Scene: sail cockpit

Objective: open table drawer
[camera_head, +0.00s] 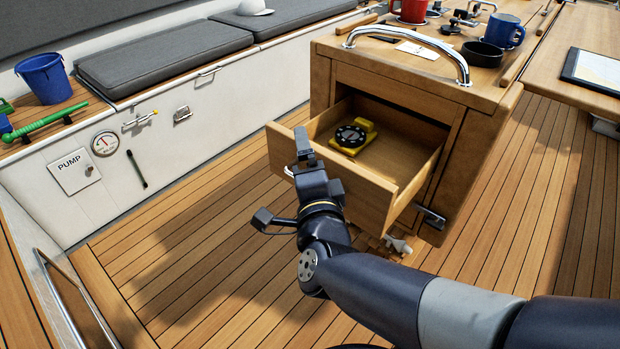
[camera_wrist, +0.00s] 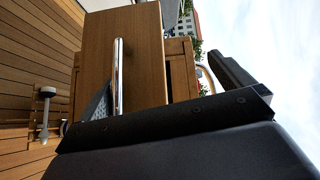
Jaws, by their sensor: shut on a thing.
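The wooden table drawer (camera_head: 343,187) stands pulled well out of the table cabinet (camera_head: 462,133) in the head view. A yellow device with a round black dial (camera_head: 352,136) lies inside it. My gripper (camera_head: 302,150) is at the drawer's front, shut on its handle. The arm hides most of the handle in the head view. In the wrist view the drawer front (camera_wrist: 140,50) shows with its chrome bar handle (camera_wrist: 118,75). A gripper finger (camera_wrist: 97,103) shows beside the handle's lower end.
A chrome rail (camera_head: 409,40) arches over the tabletop, where a blue mug (camera_head: 505,31), a red mug (camera_head: 411,10) and a black bowl (camera_head: 482,54) stand. A black latch (camera_head: 429,215) sticks out below the drawer's right side. The plank floor left of the drawer is clear.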

